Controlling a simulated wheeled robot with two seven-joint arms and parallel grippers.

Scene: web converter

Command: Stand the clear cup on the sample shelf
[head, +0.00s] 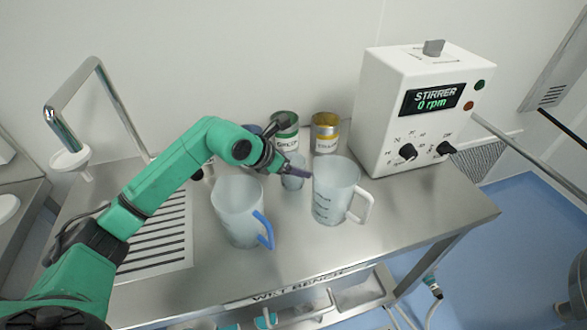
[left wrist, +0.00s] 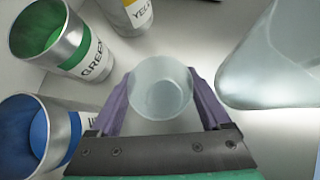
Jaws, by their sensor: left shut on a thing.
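The clear cup (head: 293,180) is a small translucent beaker among the larger vessels on the wet bench. My left gripper (head: 291,170) reaches over the bench from the left and is shut on it. In the left wrist view the cup (left wrist: 161,88) is between the two purple fingers (left wrist: 162,97), its open rim facing the camera. I cannot tell whether its base touches the bench. I see nothing that I can name surely as the sample shelf.
A jug with a blue handle (head: 238,215) and one with a white handle (head: 333,195) stand close in front. Green (head: 285,135) and yellow (head: 325,135) cans stand behind, with a blue can (left wrist: 42,135) beside. The stirrer (head: 420,110) is at right. The bench's front right is clear.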

